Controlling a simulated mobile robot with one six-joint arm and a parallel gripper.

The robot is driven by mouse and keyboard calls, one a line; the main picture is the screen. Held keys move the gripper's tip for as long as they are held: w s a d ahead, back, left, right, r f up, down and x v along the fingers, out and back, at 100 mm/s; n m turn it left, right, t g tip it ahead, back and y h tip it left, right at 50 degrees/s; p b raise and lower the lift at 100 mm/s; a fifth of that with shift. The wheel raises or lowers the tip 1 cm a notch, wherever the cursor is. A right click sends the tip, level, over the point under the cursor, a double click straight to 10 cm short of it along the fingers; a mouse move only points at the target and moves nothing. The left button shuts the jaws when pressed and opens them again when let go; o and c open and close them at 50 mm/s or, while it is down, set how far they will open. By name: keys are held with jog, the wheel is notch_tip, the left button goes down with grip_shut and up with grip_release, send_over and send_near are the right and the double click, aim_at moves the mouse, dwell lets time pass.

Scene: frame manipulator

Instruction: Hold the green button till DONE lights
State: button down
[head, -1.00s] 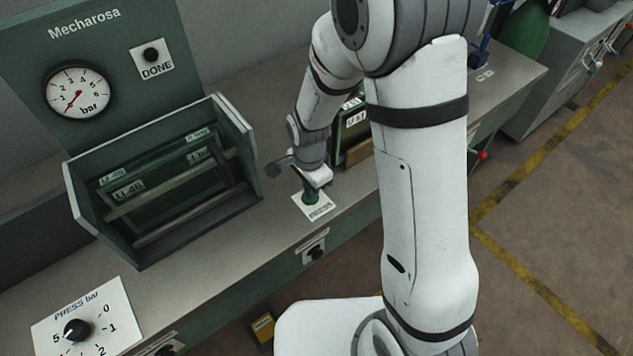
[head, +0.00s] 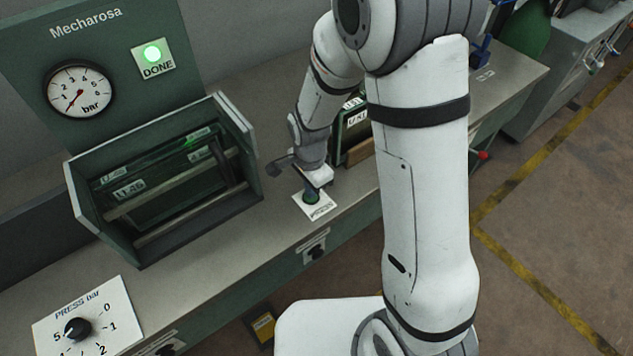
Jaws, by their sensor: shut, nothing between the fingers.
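The green button (head: 311,199) sits on a white plate marked PRESS (head: 321,210) on the bench top. My gripper (head: 312,190) is shut and empty, pointing down right at the button. Its fingertips look to be on or just above the button; I cannot tell whether they touch.
An open green fixture (head: 160,260) with rails stands left of the button. A pressure gauge (head: 78,90) hangs on the panel, its needle low. A dial plate marked PRESS bar (head: 112,310) lies front left. A dark green box (head: 352,125) stands behind my gripper.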

notch_tip(320, 180, up, 14)
jog(key=p, duration=0.1)
jog(key=shift+p, duration=0.35)
dwell(0.4)
